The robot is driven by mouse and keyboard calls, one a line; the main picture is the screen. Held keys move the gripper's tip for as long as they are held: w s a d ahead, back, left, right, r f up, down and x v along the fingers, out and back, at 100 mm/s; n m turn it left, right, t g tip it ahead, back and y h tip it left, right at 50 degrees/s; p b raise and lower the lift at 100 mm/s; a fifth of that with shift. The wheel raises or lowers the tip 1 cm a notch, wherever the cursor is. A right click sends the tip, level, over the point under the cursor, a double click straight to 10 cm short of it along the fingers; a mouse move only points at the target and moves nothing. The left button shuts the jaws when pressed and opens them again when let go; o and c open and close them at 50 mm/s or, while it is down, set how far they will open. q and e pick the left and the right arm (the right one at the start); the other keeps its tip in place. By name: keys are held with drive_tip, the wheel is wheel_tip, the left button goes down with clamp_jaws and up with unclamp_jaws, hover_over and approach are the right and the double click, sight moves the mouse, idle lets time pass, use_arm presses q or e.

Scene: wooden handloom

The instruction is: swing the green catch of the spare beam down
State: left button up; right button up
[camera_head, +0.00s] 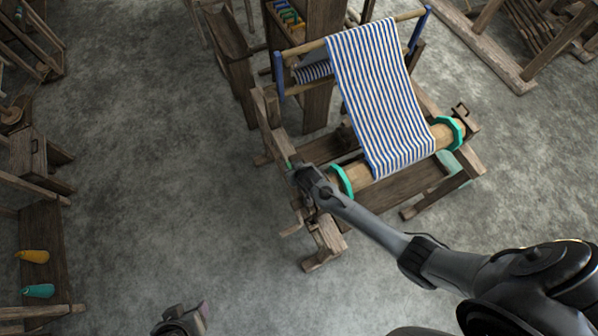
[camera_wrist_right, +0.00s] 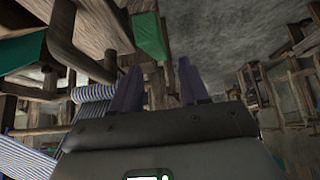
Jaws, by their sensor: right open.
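The wooden beam (camera_head: 357,174) at the front of the loom carries blue-and-white striped cloth and has teal-green rings (camera_head: 342,181) near its ends. I cannot tell whether it is the spare beam. My right gripper (camera_head: 304,176) is at the loom's left side, just left of the near ring. In the right wrist view its two dark fingers (camera_wrist_right: 160,86) are apart with nothing gripped between them. A green block (camera_wrist_right: 150,36) on a wooden post shows beyond the fingertips; it may be the catch. My left gripper (camera_head: 188,318) is at the bottom edge, away from the loom.
The striped cloth (camera_head: 378,85) hangs from an upper rod between blue end pieces. A side bench (camera_head: 42,225) at the far left holds a yellow cone (camera_head: 33,256) and a teal cone (camera_head: 38,291). The floor left of the loom is clear.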

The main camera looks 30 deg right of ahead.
drive_tip(key=v, duration=1)
drive_tip(key=shift+p, duration=0.4)
drive_tip(key=shift+r, duration=0.1)
drive_tip(key=s, duration=0.1)
drive_tip(key=s+p, duration=0.1)
drive_tip(key=s+g+p, duration=0.1)
drive_tip(key=s, duration=0.1)
drive_tip(key=shift+f, duration=0.3)
drive_tip(key=s+r+n+p, duration=0.1)
drive_tip(key=s+r+p, duration=0.1)
drive_tip(key=s+r, duration=0.3)
drive_tip(key=s+r+n+g+p, duration=0.1)
drive_tip(key=s+r+p, duration=0.2)
drive_tip(key=r, duration=0.8)
drive_tip(key=s+r+n+g+y+p, duration=0.1)
drive_tip(key=s+r+p, duration=0.2)
drive_tip(key=s+r, duration=0.4)
drive_tip(key=shift+r, duration=0.8)
